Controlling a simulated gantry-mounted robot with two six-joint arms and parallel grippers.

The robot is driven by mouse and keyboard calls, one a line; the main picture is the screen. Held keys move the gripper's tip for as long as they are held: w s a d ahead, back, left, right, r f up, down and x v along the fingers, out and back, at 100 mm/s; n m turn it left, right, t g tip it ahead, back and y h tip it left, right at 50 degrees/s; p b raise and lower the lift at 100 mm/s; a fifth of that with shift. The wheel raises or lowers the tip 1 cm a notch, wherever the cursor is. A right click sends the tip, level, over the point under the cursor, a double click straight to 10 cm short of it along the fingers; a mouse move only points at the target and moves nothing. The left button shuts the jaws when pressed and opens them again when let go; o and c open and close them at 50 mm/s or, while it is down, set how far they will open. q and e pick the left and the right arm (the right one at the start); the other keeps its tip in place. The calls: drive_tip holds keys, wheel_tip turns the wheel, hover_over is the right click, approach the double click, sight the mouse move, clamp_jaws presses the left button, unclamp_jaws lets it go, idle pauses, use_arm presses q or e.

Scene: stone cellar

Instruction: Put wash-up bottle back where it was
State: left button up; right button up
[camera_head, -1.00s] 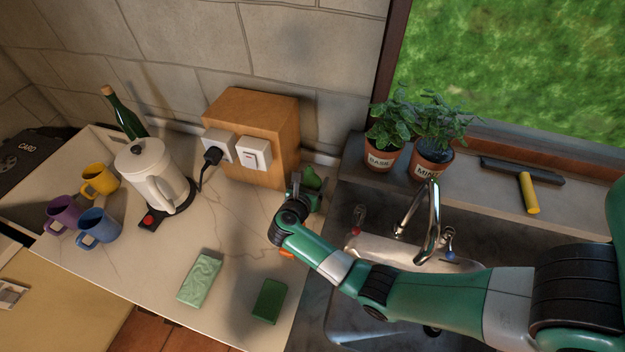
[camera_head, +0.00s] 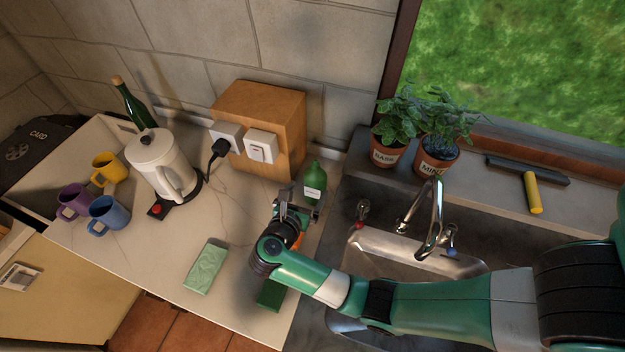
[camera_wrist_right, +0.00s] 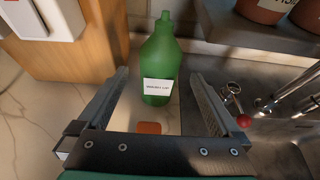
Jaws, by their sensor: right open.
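The green wash-up bottle (camera_head: 314,184) with a white label stands upright on the counter, between the wooden box and the sink. In the right wrist view the bottle (camera_wrist_right: 161,62) stands beyond the fingertips, apart from them as far as I can tell. My right gripper (camera_head: 296,212) is open and empty in front of the bottle; in its wrist view the two fingers (camera_wrist_right: 160,85) are spread wide. A small orange thing (camera_wrist_right: 149,128) lies on the counter between the fingers, partly hidden by the gripper. My left gripper is not in view.
The wooden box (camera_head: 258,112) with sockets stands behind left of the bottle. The sink (camera_head: 395,250) and tap (camera_head: 434,215) are to the right. A light green cloth (camera_head: 206,266) and a dark green sponge (camera_head: 271,294) lie in front. A kettle (camera_head: 160,162) and mugs stand left.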

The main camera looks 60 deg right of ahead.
drive_tip(key=shift+s+a+r, duration=0.1)
drive_tip(key=shift+a+r, duration=0.15)
drive_tip(key=shift+a, duration=0.35)
